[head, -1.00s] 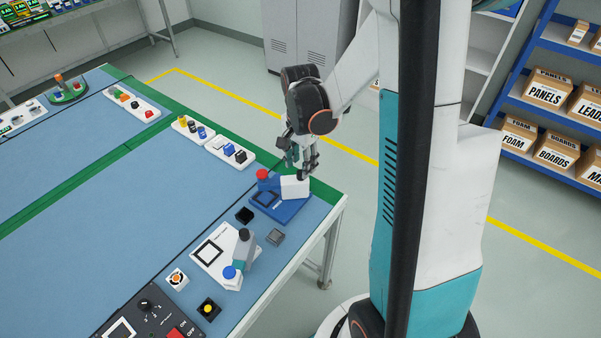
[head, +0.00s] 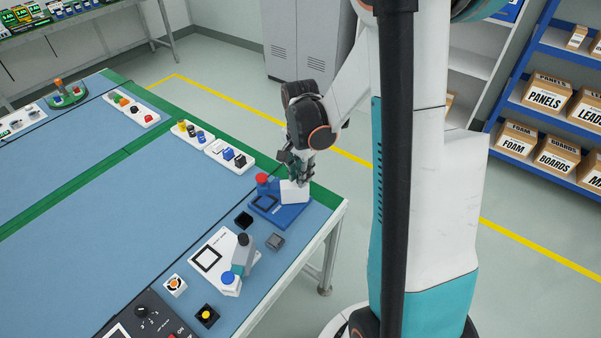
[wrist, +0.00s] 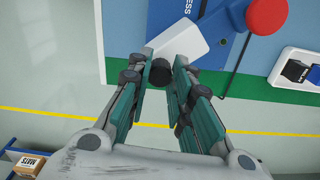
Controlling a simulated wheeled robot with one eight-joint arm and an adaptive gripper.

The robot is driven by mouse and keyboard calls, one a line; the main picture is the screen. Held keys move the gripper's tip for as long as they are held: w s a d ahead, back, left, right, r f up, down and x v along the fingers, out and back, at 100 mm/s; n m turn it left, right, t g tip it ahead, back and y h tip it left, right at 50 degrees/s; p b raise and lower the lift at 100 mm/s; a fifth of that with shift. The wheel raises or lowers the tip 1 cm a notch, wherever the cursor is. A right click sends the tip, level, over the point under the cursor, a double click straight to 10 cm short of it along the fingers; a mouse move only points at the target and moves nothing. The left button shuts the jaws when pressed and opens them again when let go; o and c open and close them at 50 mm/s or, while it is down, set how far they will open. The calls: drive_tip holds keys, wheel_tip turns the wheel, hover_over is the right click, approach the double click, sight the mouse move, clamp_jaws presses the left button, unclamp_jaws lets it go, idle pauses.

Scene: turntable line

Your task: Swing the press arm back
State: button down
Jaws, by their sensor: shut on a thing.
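The blue press (head: 268,213) stands near the right edge of the bench, with a red button (head: 262,179) at its left. Its white press arm (head: 293,193) lies across the right side of the base; the wrist view also shows the white arm (wrist: 178,40), with a black knob (wrist: 159,79) at its near end. My gripper (head: 301,173) is down at that end, and in the wrist view its teal fingers stand on either side of the knob, shut on it. In the head view the fingers hide the knob.
A white fixture (head: 208,259) with a grey arm and blue button stands nearer on the bench. A black block (head: 243,220) and a grey block (head: 275,242) lie between. White trays (head: 230,155) line the far edge. Open floor lies beyond the bench's right edge.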

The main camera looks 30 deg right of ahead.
drive_tip(key=m, duration=1)
drive_tip(key=shift+m+b, duration=0.35)
drive_tip(key=shift+m, duration=0.05)
drive_tip(key=shift+w+m, duration=0.1)
drive_tip(key=shift+m, duration=2)
drive_tip(key=c, duration=1.4)
unclamp_jaws()
drive_tip(key=shift+r, duration=0.1)
